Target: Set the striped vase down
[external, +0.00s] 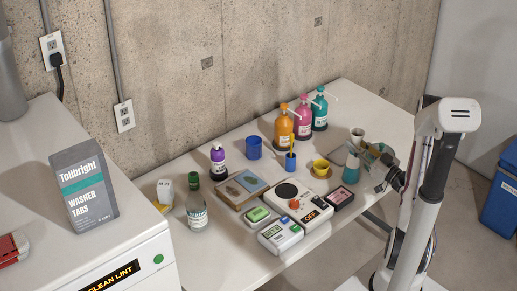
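I cannot clearly make out stripes on any vase at this size. A small teal vessel with a paler top (351,171) stands at the right end of the white table (225,246). A pale cup-like vessel (357,135) shows just behind it. My gripper (373,158) is low over the table's right end, just right of these two. A grey-green shape shows around its fingers, and I cannot tell if it is an object in its grasp.
Orange, pink and teal pump bottles (302,118) stand along the back. Bare table shows at the front left.

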